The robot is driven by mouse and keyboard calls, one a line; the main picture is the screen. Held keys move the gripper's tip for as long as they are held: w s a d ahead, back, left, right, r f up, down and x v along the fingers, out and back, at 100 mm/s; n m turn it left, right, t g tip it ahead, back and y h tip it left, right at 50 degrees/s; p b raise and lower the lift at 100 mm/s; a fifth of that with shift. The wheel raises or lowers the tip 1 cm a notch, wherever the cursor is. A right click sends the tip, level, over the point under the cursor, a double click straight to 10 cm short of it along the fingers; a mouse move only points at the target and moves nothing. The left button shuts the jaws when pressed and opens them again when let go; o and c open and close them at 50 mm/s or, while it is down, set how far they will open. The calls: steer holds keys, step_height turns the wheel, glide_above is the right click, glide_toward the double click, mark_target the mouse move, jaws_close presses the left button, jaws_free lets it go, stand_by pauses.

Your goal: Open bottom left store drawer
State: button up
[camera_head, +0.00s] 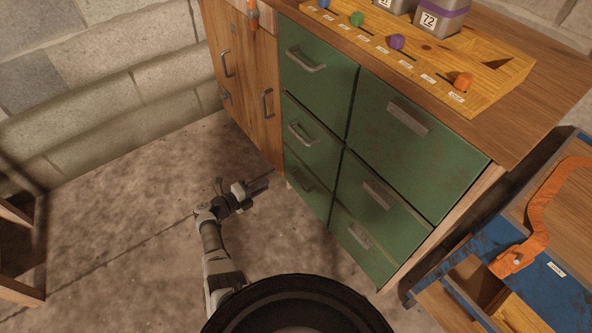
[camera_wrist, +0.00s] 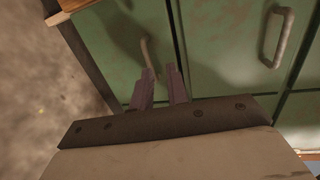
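The green drawer cabinet has two columns of drawers, and all of them look closed. The bottom left drawer (camera_head: 308,186) is the low one beside the wooden doors, with a thin metal handle (camera_head: 301,179). In the wrist view that handle (camera_wrist: 146,50) appears just beyond the fingertips, partly hidden behind the left finger. My gripper (camera_head: 266,184) is low in front of this drawer. In the wrist view my gripper (camera_wrist: 161,72) has its two fingers apart with nothing visible between them. I cannot tell whether a finger touches the handle.
The middle left drawer handle (camera_wrist: 277,38) juts out nearby. Wooden doors (camera_head: 243,80) with handles stand left of the drawers. A blue bench (camera_head: 545,285) with an orange clamp-like part stands at the right. The floor (camera_head: 130,235) left of my arm is clear.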

mark_target(296, 180)
steer(key=shift+g, duration=0.5)
steer(key=shift+s+d+f+b+x, duration=0.1)
steer(key=shift+s+f+b+x, duration=0.35)
steer(key=shift+x, duration=1.9)
steer(key=shift+s+d+f+b+x, duration=0.1)
steer(key=shift+f+b+x, duration=0.6)
steer(key=shift+x, duration=1.65)
steer(key=shift+s+d+f+b+x, duration=0.2)
steer(key=shift+b+x, duration=0.7)
steer(key=shift+x, duration=1.45)
steer(key=shift+a, duration=0.15)
jaws_close()
